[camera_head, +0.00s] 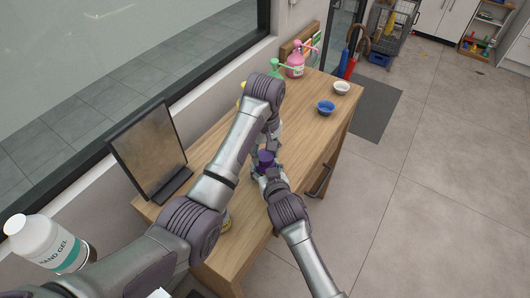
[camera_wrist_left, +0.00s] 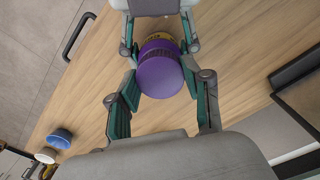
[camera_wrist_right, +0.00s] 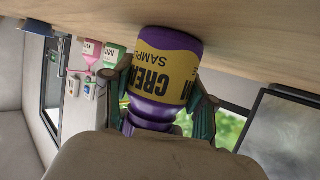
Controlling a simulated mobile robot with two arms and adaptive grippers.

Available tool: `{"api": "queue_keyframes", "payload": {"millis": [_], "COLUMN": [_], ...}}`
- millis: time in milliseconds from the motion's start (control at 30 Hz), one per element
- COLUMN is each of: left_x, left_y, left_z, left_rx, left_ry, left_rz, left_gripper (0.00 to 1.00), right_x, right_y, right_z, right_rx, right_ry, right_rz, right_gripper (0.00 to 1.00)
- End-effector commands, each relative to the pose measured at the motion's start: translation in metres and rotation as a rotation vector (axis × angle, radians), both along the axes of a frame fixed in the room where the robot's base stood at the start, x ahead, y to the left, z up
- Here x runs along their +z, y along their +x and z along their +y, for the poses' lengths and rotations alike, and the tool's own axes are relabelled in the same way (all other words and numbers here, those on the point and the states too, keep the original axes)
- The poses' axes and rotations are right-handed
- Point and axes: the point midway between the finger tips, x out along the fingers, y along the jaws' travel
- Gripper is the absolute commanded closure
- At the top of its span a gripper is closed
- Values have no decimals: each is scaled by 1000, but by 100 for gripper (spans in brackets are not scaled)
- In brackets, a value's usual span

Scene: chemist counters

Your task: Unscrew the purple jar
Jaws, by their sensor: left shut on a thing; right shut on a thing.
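The purple jar (camera_head: 265,159) stands on the wooden counter between my two grippers. In the left wrist view its round purple lid (camera_wrist_left: 159,74) faces the camera. My left gripper (camera_wrist_left: 160,82) comes from above, its fingers closed on opposite sides of the lid. My right gripper (camera_wrist_left: 158,42) reaches in from the other side, with its fingers around the jar body. In the right wrist view, which is upside down, the yellow label (camera_wrist_right: 165,66) shows between the right gripper's fingers (camera_wrist_right: 164,100). The head view mostly hides the fingertips.
On the wooden counter (camera_head: 315,125) stand a blue bowl (camera_head: 326,107), a white bowl (camera_head: 342,88), a pink pump bottle (camera_head: 295,62) and a green-topped one (camera_head: 275,68). A dark framed panel (camera_head: 149,150) stands at the left. A hand gel bottle (camera_head: 45,243) is at lower left.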

Motion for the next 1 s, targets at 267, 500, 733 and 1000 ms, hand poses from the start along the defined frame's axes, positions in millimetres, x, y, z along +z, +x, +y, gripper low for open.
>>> {"api": "queue_keyframes", "payload": {"millis": [267,500,733,1000], "left_x": [0,0,0,27], "left_y": [0,0,0,1], "left_z": [0,0,0,0], "left_rx": [36,33,32,32], "left_ry": [1,0,0,0], "left_rz": [0,-1,-1,-4], "left_gripper": [93,26,26,26], "right_x": [-3,-3,-3,-3], "right_y": [-1,-1,-1,-1], "right_z": [-1,-1,-1,-1], "right_rx": [-1,-1,-1,-1], "right_ry": [-2,-2,-2,-3], "right_rz": [7,7,7,6], "right_gripper": [100,100,100,100]}}
